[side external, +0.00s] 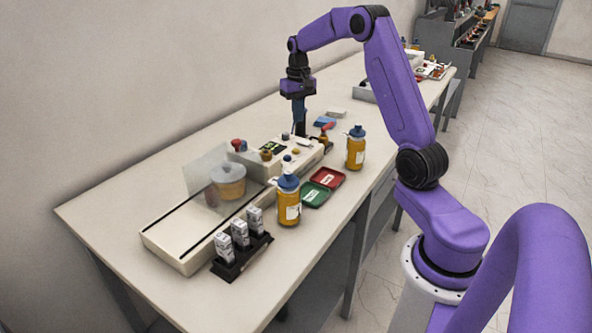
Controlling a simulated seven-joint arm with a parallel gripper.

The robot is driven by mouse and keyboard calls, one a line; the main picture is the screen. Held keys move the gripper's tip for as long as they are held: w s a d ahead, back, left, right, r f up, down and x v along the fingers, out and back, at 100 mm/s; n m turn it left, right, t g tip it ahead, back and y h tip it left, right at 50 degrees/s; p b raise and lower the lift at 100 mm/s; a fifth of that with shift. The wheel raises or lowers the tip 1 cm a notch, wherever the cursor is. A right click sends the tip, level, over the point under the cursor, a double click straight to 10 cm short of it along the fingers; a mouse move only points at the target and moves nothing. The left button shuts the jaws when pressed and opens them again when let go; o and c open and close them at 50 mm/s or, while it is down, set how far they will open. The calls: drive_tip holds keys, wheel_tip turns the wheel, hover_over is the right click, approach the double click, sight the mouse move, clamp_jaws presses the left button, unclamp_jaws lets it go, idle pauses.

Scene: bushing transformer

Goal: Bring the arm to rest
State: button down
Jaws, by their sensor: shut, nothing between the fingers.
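My gripper (300,130) points down over the far part of the bench, behind the cream-coloured machine's control panel. It is shut and holds nothing. The purple arm arches above the bench from its base at the right. Because the view is small, I cannot tell whether the fingertips touch anything; a small dark stand with a red part (324,138) is close beside them on the right.
The machine (165,240) has a clear guard and a round pot (228,182). Two yellow bottles with blue tops (289,205) (356,150), green (314,195) and red (328,178) trays and a black rack of boxes (240,258) stand nearby. The bench's left rear (130,185) is clear.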

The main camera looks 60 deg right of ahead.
drive_tip(key=s+a+r+n, duration=0.2)
drive_tip(key=s+a+n, duration=0.35)
drive_tip(key=a, duration=0.75)
drive_tip(key=s+a+r+n, duration=0.2)
drive_tip(key=s+a+n, duration=0.3)
drive_tip(key=a, duration=0.9)
drive_tip(key=s+a+f+n, duration=0.1)
drive_tip(key=s+n, duration=0.3)
drive_tip(key=s, duration=0.7)
drive_tip(key=s+a+f+n, duration=0.2)
drive_tip(key=s+a+n, duration=0.1)
drive_tip(key=s, duration=0.9)
drive_tip(key=shift+s+a+n, duration=0.15)
drive_tip(key=shift+s+n, duration=0.1)
drive_tip(key=shift+n, duration=0.1)
